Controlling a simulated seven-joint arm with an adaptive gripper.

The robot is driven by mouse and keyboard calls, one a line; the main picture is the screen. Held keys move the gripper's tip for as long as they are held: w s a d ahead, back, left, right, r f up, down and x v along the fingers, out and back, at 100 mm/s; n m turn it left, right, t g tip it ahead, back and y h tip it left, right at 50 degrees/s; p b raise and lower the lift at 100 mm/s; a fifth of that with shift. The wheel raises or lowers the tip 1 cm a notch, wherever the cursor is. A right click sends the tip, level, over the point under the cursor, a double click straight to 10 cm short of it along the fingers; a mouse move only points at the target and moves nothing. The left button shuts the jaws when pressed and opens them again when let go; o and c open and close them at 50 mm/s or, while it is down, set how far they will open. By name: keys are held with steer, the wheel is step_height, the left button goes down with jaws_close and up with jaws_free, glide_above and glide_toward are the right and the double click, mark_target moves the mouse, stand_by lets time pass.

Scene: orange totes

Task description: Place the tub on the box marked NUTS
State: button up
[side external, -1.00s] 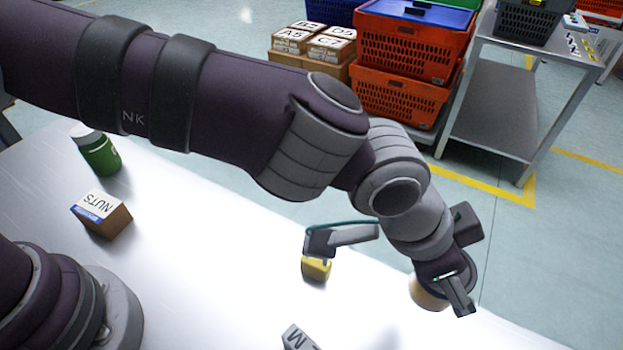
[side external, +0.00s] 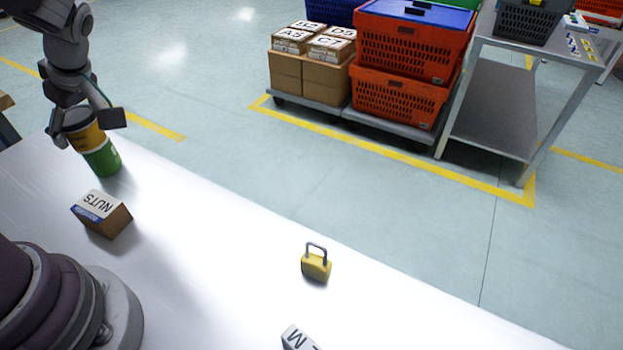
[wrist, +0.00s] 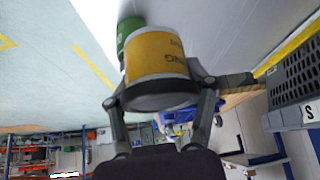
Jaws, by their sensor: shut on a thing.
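The tub (side external: 84,134) is yellow with a dark end, and my gripper (side external: 86,128) is shut on its sides. In the side view it is at the upper left, overlapping the top of the green container. The wrist view shows the yellow tub (wrist: 158,55) between my fingers, tilted in the picture, with printed letters on it. The box marked NUTS (side external: 104,214) is brown with a white top and a blue strip. It stands on the table at the left, below and slightly right of the tub in the picture, apart from it. Its top is bare.
A green container (side external: 104,160) stands behind the NUTS box; part of it shows in the wrist view (wrist: 124,32). The white table between the box and padlock is clear.

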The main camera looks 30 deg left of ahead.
steer(key=s+a+f+n+g, duration=0.1)
steer(key=s+a+n+g, duration=0.1)
steer(key=s+n, duration=0.25)
steer(key=shift+m+h, duration=0.4)
steer(key=shift+m, duration=0.05)
steer(key=f, duration=0.7)
steer(key=shift+s, duration=0.4)
steer(key=shift+f, duration=0.15)
steer(key=o, duration=1.3)
steer(key=v, duration=1.2)
steer(key=d+r+m+t+h, duration=0.2)
steer(key=d+m+t, duration=0.2)
steer(key=m, duration=0.8)
steer(key=d+r+m+t+h, duration=0.3)
steer(key=d+m, duration=0.4)
steer(key=m, duration=0.4)
steer(key=shift+d+r+m+t+h, duration=0.3)
steer(key=shift+d+m+t, duration=0.1)
steer(key=shift+t, duration=0.5)
